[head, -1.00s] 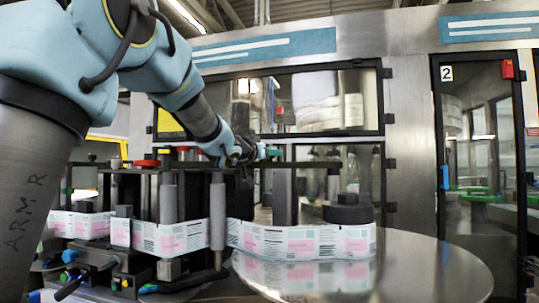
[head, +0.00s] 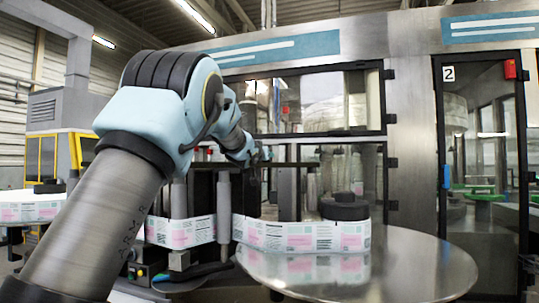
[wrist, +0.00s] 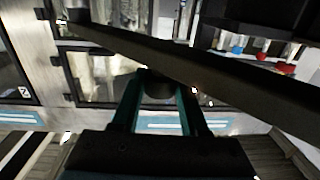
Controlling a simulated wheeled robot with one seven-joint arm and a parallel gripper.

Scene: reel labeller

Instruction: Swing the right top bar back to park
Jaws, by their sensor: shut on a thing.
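The right top bar is a long dark bar (wrist: 225,75) that crosses the wrist view diagonally, close in front of my fingers. In the head view a dark bar (head: 300,164) runs level above the label web, right of my gripper. My gripper (wrist: 160,98) has its two teal fingers shut around a short dark round knob (wrist: 158,86) at the bar's edge. In the head view my gripper (head: 260,156) is small and dark at the bar's left part. My wrist hides the knob there.
A white label web (head: 300,236) with pink patches runs around the posts below the bar. A round steel table (head: 420,266) with a black-hubbed reel stands at the front right. Upright grey posts (head: 223,205) stand close below my wrist. A glass-doored cabinet fills the back.

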